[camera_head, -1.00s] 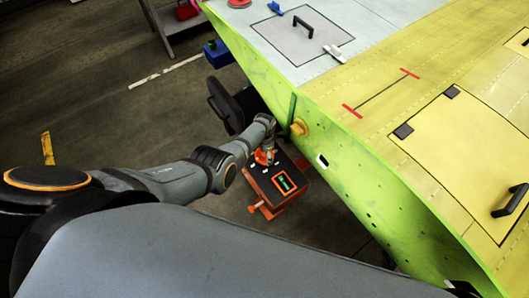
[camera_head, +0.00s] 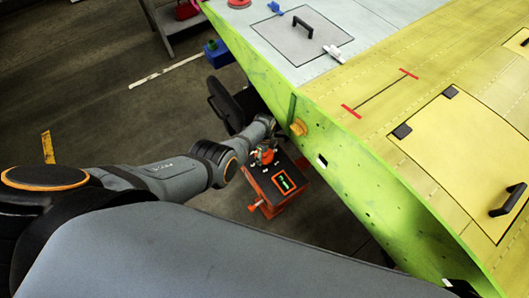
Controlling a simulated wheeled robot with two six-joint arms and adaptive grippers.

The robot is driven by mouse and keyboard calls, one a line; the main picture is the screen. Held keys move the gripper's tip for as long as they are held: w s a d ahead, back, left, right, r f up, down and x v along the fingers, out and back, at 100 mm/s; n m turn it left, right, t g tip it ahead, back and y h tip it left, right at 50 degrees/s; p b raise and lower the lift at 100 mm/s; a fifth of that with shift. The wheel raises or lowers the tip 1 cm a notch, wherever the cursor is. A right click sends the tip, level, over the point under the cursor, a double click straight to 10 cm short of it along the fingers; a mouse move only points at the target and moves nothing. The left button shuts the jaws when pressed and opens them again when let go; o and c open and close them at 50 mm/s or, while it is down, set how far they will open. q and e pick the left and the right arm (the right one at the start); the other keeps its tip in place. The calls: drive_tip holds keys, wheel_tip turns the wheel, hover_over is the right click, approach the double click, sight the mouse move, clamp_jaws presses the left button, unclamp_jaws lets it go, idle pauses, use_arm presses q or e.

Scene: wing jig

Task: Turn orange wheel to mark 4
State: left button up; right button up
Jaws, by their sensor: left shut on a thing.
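The orange wheel (camera_head: 268,156) sits on top of a dark box with an orange base (camera_head: 272,210), below the green edge of the wing. Only part of the wheel shows beneath my left gripper (camera_head: 266,146). My left arm reaches in from the left, and its gripper is shut on the wheel. The fingertips are small and partly hidden by the wrist. A small screen with green figures (camera_head: 284,182) is on the box top; its figures and the wheel's marks are too small to read. My right gripper is not in view.
The green and yellow wing (camera_head: 400,100) fills the right side, close to my left wrist. A yellow-orange knob (camera_head: 299,128) sticks out of its edge. A black chair (camera_head: 222,105) and blue box (camera_head: 217,54) stand behind. The floor at left is open.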

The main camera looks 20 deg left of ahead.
sight(264, 154)
use_arm(q)
drive_tip(key=shift+s+f+m, duration=0.1)
drive_tip(key=shift+s+m, duration=0.05)
drive_tip(key=shift+m, duration=0.65)
drive_tip(key=o, duration=1.1)
drive_tip(key=shift+w+r, duration=0.2)
drive_tip(key=shift+r, duration=0.5)
wheel_tip(264, 154, up, 11)
drive_tip(key=shift+f, duration=0.15)
drive_tip(key=shift+s, duration=0.15)
